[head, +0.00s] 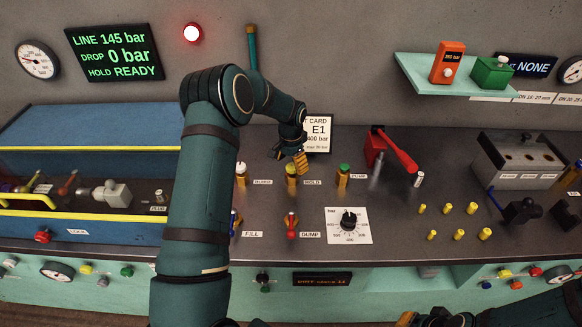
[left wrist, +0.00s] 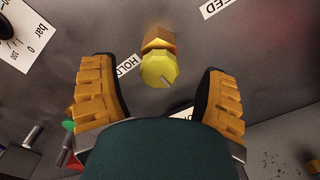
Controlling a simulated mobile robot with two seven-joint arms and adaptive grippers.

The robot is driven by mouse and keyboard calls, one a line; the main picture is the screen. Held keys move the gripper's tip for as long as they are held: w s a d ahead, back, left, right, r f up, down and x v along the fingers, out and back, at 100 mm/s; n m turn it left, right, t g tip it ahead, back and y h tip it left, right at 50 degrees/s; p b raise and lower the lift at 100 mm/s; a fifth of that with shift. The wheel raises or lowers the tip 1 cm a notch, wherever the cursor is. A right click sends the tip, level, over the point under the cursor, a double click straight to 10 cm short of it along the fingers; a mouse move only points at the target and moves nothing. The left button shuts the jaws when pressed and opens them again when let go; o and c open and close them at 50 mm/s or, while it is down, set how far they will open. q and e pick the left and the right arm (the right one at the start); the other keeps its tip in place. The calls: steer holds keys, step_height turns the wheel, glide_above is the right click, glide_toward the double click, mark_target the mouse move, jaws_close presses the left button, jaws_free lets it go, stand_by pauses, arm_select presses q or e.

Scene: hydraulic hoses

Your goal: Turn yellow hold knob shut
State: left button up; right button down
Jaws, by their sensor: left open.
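The yellow hold knob (head: 291,170) stands on a brass stem on the dark bench, beside the HOLD label (head: 312,182). In the left wrist view the yellow knob (left wrist: 158,70) shows from above, faceted, with a small mark on its face. My left gripper (head: 301,162) is just above and right of it in the head view. Its orange fingers (left wrist: 160,95) are spread wide, with the knob between them in the picture, touching neither. My right gripper (head: 415,318) shows only in part at the bottom edge; its jaws are unclear.
A white-topped knob (head: 241,168) and a green-topped knob (head: 343,169) flank the hold knob. A card stand (head: 319,135) is close behind my left gripper. A red lever (head: 395,150) stands right. The wall display (head: 114,53) reads LINE 145 bar, DROP 0 bar, HOLD READY.

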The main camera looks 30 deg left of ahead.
arm_select(q)
steer(key=shift+f, duration=0.9)
steer(key=c, duration=1.2)
steer(key=shift+m, duration=0.3)
steer(key=m+b, duration=0.1)
steer(key=m, duration=0.2)
steer(key=shift+a+m, duration=0.1)
steer(key=shift+m, duration=0.2)
steer(key=m, duration=0.4)
steer(key=shift+w+m+b, duration=0.1)
steer(key=shift+m+b, duration=0.2)
steer(key=m, duration=0.9)
steer(key=shift+w, duration=0.15)
